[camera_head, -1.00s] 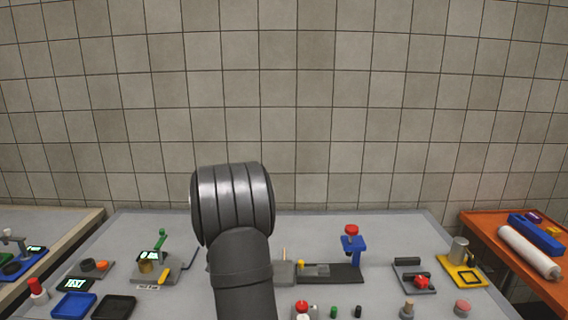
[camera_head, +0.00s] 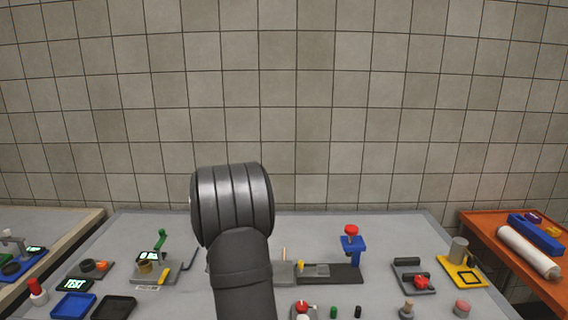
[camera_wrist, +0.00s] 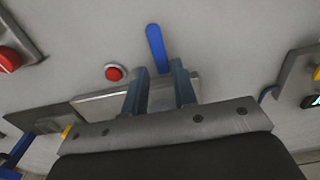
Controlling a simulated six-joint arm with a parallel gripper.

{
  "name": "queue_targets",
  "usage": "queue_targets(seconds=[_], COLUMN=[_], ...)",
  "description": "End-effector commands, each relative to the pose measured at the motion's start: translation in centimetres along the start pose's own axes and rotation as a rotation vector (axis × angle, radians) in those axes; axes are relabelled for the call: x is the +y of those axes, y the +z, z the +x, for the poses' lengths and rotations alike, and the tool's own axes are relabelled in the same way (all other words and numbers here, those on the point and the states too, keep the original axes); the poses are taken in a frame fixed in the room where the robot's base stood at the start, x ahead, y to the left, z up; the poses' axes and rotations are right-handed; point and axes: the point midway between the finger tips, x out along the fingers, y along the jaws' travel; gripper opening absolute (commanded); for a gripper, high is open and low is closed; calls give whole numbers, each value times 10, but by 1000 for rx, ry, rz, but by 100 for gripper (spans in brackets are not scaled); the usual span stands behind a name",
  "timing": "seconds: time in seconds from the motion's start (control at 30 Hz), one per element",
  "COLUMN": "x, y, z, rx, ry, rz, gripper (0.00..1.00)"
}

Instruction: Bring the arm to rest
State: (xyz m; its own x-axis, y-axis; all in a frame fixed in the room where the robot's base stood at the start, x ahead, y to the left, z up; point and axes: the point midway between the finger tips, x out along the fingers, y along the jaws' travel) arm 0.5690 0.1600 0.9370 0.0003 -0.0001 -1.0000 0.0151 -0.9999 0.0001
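My arm (camera_head: 235,210) rises in the middle of the head view, bent at a thick dark grey joint, and hides part of the bench behind it. My gripper (camera_wrist: 160,84) shows only in the wrist view. Its two blue-grey fingers stand apart with a gap between them, and nothing is clearly gripped. A long blue strip (camera_wrist: 156,45) lies beyond the fingertips, in line with the gap. A grey block or plate (camera_wrist: 100,103) shows behind the fingers.
The grey bench (camera_head: 330,228) holds a blue press with a red knob (camera_head: 351,238), a green-levered device (camera_head: 160,245), a yellow-based fixture (camera_head: 462,264), and blue (camera_head: 73,304) and black trays (camera_head: 113,308). A red button (camera_wrist: 115,73) is near the fingers. An orange side table (camera_head: 500,245) stands right.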

Motion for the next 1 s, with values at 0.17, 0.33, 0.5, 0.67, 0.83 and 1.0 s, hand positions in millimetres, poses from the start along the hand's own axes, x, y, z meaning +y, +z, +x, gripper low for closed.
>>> queue_targets(seconds=[0.17, 0.33, 0.5, 0.67, 0.83, 1.0], x=[0, 0, 0, 0, 0, 0], y=[-1, -1, 0, -1, 1, 1], z=[-38, -71, -105, -137, -117, -83], rx=[5, 5, 4, 4, -4, -4], ry=[-1, -1, -1, -1, 2, 1], rz=[0, 0, 0, -1, 0, 0], gripper=[25, 25, 25, 25, 25, 25])
